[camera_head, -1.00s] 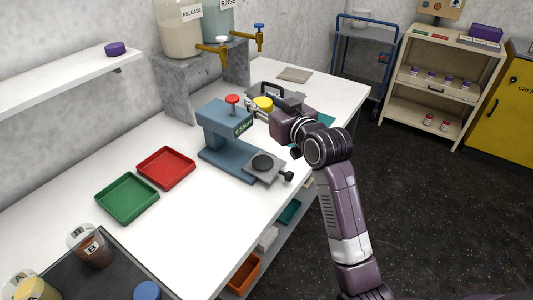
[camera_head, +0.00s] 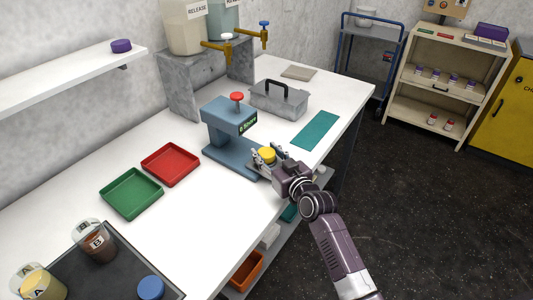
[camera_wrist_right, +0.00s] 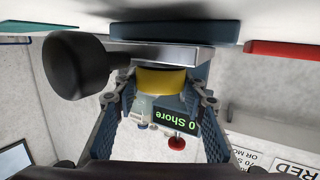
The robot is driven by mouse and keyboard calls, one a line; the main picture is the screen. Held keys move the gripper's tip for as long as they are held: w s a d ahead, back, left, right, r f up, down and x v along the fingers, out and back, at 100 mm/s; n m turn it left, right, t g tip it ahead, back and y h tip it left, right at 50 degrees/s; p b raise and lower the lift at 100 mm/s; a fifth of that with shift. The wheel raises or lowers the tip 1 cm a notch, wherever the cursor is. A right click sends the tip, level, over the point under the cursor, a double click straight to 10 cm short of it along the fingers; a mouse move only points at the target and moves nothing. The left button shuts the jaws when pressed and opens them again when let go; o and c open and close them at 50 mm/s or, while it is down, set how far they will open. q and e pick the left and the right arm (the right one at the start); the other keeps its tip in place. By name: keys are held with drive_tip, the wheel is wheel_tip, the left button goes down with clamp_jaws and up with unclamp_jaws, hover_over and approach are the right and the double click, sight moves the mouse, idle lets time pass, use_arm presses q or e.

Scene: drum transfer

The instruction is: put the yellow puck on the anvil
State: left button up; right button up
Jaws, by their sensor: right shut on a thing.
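The yellow puck (camera_head: 267,155) is between the fingertips of my right gripper (camera_head: 269,157), over the anvil end of the blue hardness tester (camera_head: 228,126). The right wrist view also shows the puck (camera_wrist_right: 160,80) between the two fingers, upside down, right against or very near the tester's metal plate (camera_wrist_right: 165,54). I cannot tell whether it touches the anvil, which the gripper and puck hide in the head view. A black knob (camera_wrist_right: 75,65) sticks out beside the plate. My left gripper is not in view.
A red tray (camera_head: 170,165) and a green tray (camera_head: 132,193) lie left of the tester. A grey toolbox (camera_head: 278,102) with a black handle and a teal mat (camera_head: 316,130) lie behind and to the right. Dispensers stand on a grey stand (camera_head: 196,85).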

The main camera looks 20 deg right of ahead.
drive_tip(key=shift+f, duration=0.2)
drive_tip(key=o, duration=1.2)
drive_tip(key=shift+c, duration=0.2)
drive_tip(key=shift+r, duration=0.25)
drive_tip(key=b+v, duration=0.1)
drive_tip(key=v, duration=1.1)
drive_tip(key=shift+d+f, duration=0.1)
drive_tip(key=shift+f, duration=0.1)
